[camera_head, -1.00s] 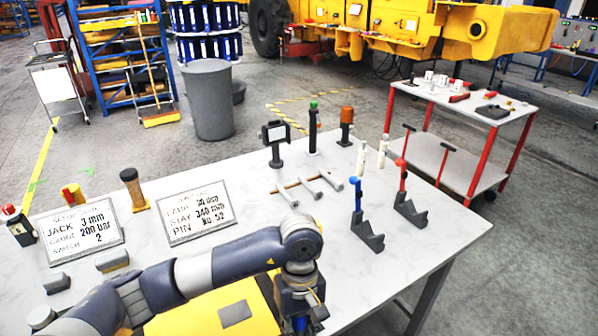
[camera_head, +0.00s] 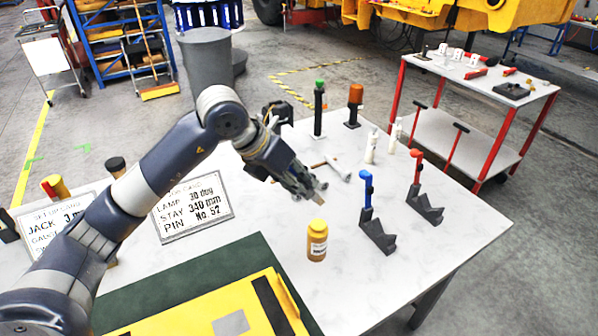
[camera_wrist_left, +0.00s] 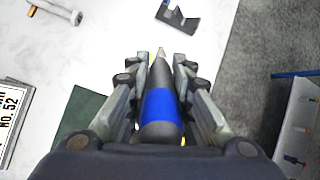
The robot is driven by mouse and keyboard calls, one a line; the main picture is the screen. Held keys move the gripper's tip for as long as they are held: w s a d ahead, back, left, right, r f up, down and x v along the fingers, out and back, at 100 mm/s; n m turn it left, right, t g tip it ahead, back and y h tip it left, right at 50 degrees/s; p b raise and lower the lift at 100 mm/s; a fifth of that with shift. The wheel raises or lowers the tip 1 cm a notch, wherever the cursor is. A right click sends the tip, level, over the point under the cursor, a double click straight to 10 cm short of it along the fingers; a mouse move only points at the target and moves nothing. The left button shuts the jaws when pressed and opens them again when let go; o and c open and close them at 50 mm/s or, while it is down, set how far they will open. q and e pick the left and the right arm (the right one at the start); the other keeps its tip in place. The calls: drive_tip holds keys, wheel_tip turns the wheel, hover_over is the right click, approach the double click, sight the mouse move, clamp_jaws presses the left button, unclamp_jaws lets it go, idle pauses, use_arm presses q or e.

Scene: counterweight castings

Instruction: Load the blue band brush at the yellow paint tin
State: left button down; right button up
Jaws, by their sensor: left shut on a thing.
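My left gripper (camera_head: 312,190) is shut on the blue band brush, above the table and behind the yellow paint tin. In the left wrist view the brush (camera_wrist_left: 161,105) lies between the fingers (camera_wrist_left: 160,85), with a dark body, a wide blue band and a pale tip pointing away from the wrist. In the head view the fingers hide most of the brush. The yellow paint tin (camera_head: 317,241) stands upright on the table with a pale label, apart from the gripper. My right gripper is not in view.
Grey stands with a blue-topped tool (camera_head: 367,188) and a red-topped tool (camera_head: 416,167) are right of the tin. White bottles (camera_head: 371,147) and a green-topped post (camera_head: 319,110) stand behind. A sign (camera_head: 194,208) and yellow panel (camera_head: 245,308) are nearer. Bare tabletop (camera_head: 440,255) lies at right.

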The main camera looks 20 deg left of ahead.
use_arm(q)
drive_tip(key=shift+r, duration=0.1)
drive_tip(key=shift+s+f+b, duration=0.2)
drive_tip(key=shift+f+b, duration=0.35)
drive_tip(key=shift+f, duration=0.15)
wheel_tip(320, 180, down, 4)
drive_tip(key=shift+f+b, duration=0.2)
drive_tip(key=shift+b, duration=1.05)
drive_tip(key=shift+w, duration=0.1)
drive_tip(key=shift+f+b, duration=0.5)
drive_tip(key=shift+f, duration=0.15)
idle(0.9)
